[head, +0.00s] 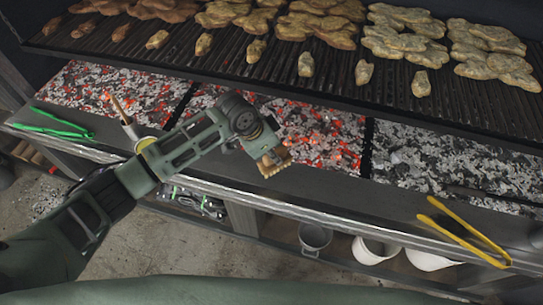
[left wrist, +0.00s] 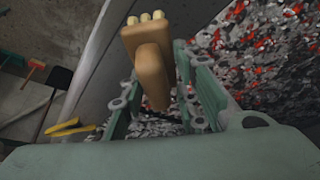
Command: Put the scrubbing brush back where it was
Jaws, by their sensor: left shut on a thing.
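The scrubbing brush (head: 274,162) has a tan wooden body and shows at the end of my left gripper (head: 262,148) in the head view. In the left wrist view the brush (left wrist: 148,52) stands up between the two green fingers of the left gripper (left wrist: 160,98), with pale tufts at its far end. The gripper is shut on it. It is held above the grill's front ledge (head: 330,188), beside the coal bed. The lower part of the brush is hidden between the fingers. My right gripper is in neither view.
Glowing coals (head: 325,135) lie behind the ledge, under a grate (head: 330,85) with food. Yellow tongs (head: 463,232) lie at the right, green tongs (head: 48,122) at the left. A thin stick (head: 120,108) stands behind my arm. Pots (head: 314,237) sit on a lower shelf.

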